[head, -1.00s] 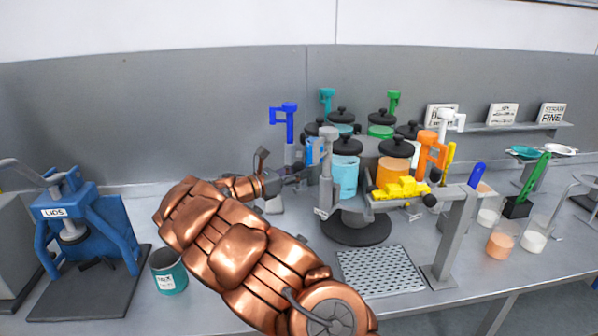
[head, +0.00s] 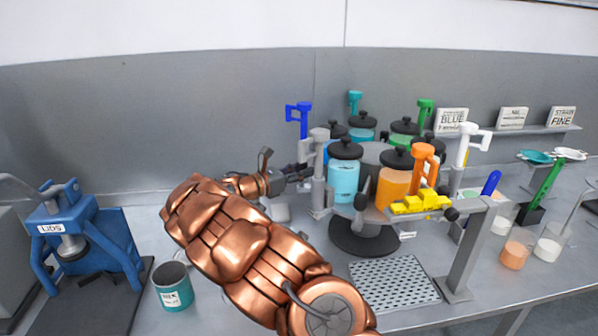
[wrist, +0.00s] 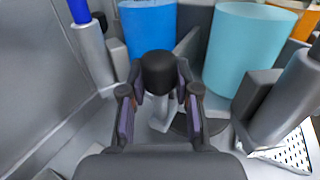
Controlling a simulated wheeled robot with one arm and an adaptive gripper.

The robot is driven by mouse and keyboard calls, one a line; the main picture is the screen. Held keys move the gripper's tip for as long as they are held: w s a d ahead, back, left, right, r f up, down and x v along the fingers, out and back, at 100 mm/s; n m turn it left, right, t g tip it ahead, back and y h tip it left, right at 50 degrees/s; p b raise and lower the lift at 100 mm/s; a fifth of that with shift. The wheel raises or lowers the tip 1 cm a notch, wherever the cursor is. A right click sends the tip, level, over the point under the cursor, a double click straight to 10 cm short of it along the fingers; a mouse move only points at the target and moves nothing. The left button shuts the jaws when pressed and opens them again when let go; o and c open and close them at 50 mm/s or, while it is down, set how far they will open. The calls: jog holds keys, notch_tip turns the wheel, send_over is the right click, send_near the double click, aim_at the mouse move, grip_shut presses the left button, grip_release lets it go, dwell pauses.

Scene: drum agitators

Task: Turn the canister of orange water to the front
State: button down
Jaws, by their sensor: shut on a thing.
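The canister of orange water (head: 393,188), black-lidded, stands on a round carousel with a black base (head: 362,238). It is at the near right side, just behind the yellow valve (head: 420,203). A cyan canister (head: 343,180) is left of it. My gripper (head: 300,172) is at the carousel's left side. In the wrist view its fingers (wrist: 158,92) are closed around a black knob (wrist: 158,72) on a grey stem. A blue canister (wrist: 148,30) and the cyan canister (wrist: 243,45) are beyond the knob. The grip is small and partly hidden in the head view.
Posts with coloured levers ring the carousel, such as the orange lever (head: 424,160) and blue lever (head: 299,118). A grey stand (head: 466,250) and perforated plate (head: 394,284) are in front. A blue press (head: 85,235) and teal can (head: 173,287) are at left. Beakers (head: 516,252) are at right.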

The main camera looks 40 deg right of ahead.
jog(key=shift+d, duration=0.1)
jog(key=c, duration=1.1)
grip_release()
jog(key=shift+d, duration=0.1)
jog(key=shift+o, duration=1.3)
jog(key=a, duration=1.2)
jog(key=shift+w, duration=0.4)
jog(key=shift+a, duration=0.1)
